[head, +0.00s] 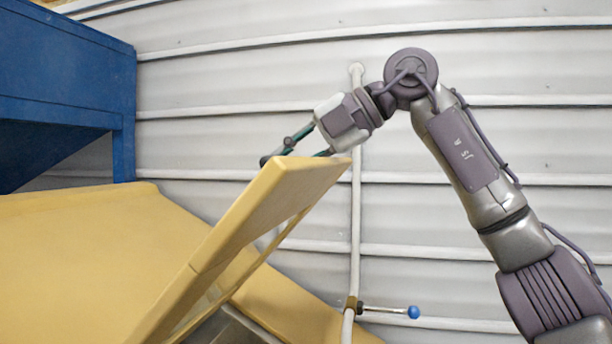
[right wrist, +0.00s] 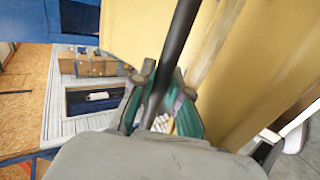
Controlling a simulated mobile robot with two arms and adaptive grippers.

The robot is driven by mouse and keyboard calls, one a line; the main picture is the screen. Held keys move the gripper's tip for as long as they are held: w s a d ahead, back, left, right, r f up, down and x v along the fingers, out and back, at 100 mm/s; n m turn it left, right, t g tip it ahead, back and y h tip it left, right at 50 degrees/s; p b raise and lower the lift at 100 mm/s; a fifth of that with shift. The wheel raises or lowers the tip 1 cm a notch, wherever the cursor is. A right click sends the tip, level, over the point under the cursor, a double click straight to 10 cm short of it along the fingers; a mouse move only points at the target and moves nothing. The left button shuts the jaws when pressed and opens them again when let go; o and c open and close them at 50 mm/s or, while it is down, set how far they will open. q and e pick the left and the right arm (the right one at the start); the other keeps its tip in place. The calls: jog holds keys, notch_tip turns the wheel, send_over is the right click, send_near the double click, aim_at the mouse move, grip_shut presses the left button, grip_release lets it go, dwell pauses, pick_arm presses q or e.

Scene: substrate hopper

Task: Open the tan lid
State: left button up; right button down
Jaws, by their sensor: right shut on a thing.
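The tan lid (head: 245,215) is raised and steeply tilted above the tan hopper body (head: 80,245) in the head view. A gap shows beneath the lid on its right side. My right gripper (head: 290,150) is at the lid's upper edge, reaching in from the right. In the right wrist view, my right gripper (right wrist: 163,80) is shut on a dark round bar (right wrist: 180,40), which runs between its fingers alongside tan surfaces. In the head view the bar is mostly hidden behind the lid edge. My left gripper is not in view.
A blue frame (head: 70,75) stands at the upper left. A white ribbed wall (head: 230,70) is behind. A vertical pipe (head: 356,220) runs along it, with a blue-knobbed lever (head: 413,312) low down, to the right of the lid.

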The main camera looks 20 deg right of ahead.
jog(key=shift+w+a+r, duration=0.15)
jog(key=shift+a+r, duration=0.2)
jog(key=shift+r, duration=0.05)
jog(key=c, duration=1.5)
grip_release()
jog(key=o, duration=0.4)
jog(key=shift+w+f, duration=0.15)
jog(key=shift+w, duration=0.05)
jog(key=shift+c, duration=0.2)
jog(key=v, duration=1.2)
